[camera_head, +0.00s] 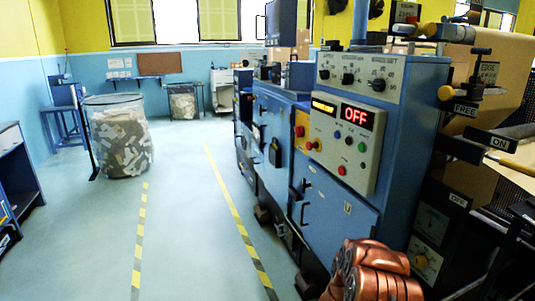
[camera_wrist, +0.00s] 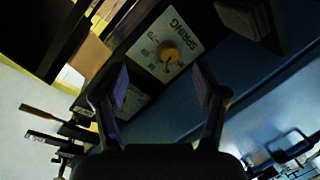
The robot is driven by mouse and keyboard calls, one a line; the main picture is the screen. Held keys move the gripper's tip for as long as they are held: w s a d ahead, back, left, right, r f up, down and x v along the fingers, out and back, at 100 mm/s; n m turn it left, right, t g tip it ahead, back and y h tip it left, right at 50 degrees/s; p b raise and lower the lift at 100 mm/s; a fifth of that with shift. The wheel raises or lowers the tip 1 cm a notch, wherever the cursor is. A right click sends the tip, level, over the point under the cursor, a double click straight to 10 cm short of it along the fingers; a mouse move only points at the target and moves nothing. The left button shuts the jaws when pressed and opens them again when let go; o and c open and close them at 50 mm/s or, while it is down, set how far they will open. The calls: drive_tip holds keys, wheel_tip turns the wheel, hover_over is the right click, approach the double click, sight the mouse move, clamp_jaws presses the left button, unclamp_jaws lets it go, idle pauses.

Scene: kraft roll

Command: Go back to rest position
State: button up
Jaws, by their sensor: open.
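My gripper (camera_wrist: 162,90) shows in the wrist view with its two dark fingers spread apart. It is open, and nothing is between the fingertips. Beyond them is a white plate marked SPRING with a yellow knob (camera_wrist: 168,52). The knob appears apart from both fingers. My gripper cannot be made out in the head view.
Levers marked FREE and ON, with a brown paper web (camera_head: 500,65), are at the right. A mesh bin (camera_head: 118,135) of paper scraps stands at the left. A blue bench (camera_head: 15,180) is at the left edge. The floor between yellow-black stripes (camera_head: 140,235) is clear.

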drive_tip(key=w+a+r+t+y, duration=0.1)
drive_tip(key=w+a+r+y, duration=0.2)
drive_tip(key=a, duration=0.3)
drive_tip(key=w+a+r+t+y+p, duration=0.1)
drive_tip(key=w+a+r+y, duration=0.15)
drive_tip(key=a, duration=0.25)
drive_tip(key=w+a+r+t+y, duration=0.1)
drive_tip(key=w+a+r+y, duration=0.25)
drive_tip(key=a, duration=0.25)
drive_tip(key=s+a+r+n+g+y+p, duration=0.1)
drive_tip(key=s+a+r+y, duration=0.25)
drive_tip(key=a, duration=0.35)
drive_tip(key=s+a+r+n+y, duration=0.1)
drive_tip(key=s+a+r+y, duration=0.2)
drive_tip(key=a+r, duration=0.3)
drive_tip(key=s+a+r+n+g+y+p, duration=0.1)
drive_tip(key=s+a+r+g, duration=0.2)
drive_tip(key=s, duration=1)
drive_tip(key=s+a+r+n+g, duration=0.2)
drive_tip(key=s+r+g, duration=0.25)
drive_tip(key=s, duration=0.85)
drive_tip(key=s+d+r+g+h, duration=0.1)
drive_tip(key=s+d, duration=0.2)
drive_tip(key=s, duration=0.5)
drive_tip(key=s+d+r+m+g+h+p, duration=0.1)
drive_tip(key=s+d+r, duration=0.1)
drive_tip(key=s, duration=0.6)
drive_tip(key=shift+s+d+r, duration=0.15)
drive_tip(key=shift+d, duration=0.3)
